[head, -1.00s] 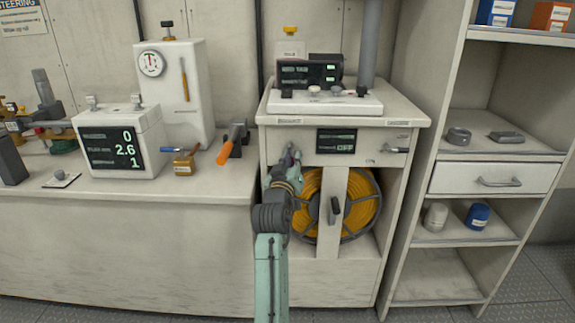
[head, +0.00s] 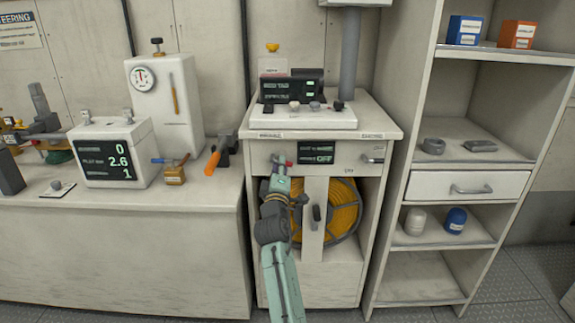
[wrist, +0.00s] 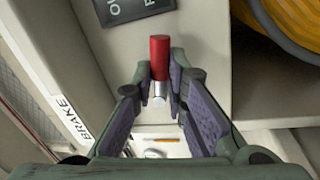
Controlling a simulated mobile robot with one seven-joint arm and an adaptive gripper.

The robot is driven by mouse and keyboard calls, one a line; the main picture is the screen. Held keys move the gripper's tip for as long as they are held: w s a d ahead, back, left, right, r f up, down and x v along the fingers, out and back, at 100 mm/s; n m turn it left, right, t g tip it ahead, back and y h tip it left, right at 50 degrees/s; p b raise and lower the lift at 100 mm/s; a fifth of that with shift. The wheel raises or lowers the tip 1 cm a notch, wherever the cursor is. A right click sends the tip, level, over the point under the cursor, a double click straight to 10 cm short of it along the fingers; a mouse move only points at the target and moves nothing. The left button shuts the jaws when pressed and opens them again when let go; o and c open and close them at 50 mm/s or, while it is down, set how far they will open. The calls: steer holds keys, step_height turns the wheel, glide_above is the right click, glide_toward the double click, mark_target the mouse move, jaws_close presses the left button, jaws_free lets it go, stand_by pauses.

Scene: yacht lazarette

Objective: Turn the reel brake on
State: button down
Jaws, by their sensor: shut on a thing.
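The brake lever (wrist: 159,52) has a red grip and a silver shaft and lies between my fingertips in the wrist view. A "BRAKE" label (wrist: 74,122) is beside it. In the head view my gripper (head: 281,162) is at the upper left of the reel cabinet (head: 372,200), shut on the lever, whose red end (head: 289,163) just shows; my gripper hides most of it. The dark display (head: 317,152) to its right reads "OFF" on its lower line. The yellow hose reel (head: 343,213) sits in the cabinet below, partly behind my arm and a post.
A second lever (head: 373,159) is at the cabinet's right. A black handle (head: 316,213) is on the post before the reel. An orange-handled tool (head: 213,162) lies on the left bench. Shelves (head: 424,143) stand to the right.

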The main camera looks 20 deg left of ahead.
steer(key=n+p, duration=0.1)
steer(key=n+y+p, duration=0.1)
steer(key=n, duration=0.1)
steer(key=shift+d+r+n+p, duration=0.1)
steer(key=shift+r+n+p, duration=0.2)
steer(key=shift+r, duration=0.05)
stand_by(0.3)
steer(key=c, duration=1.6)
jaws_free()
steer(key=v, duration=1.2)
steer(key=shift+r, duration=0.1)
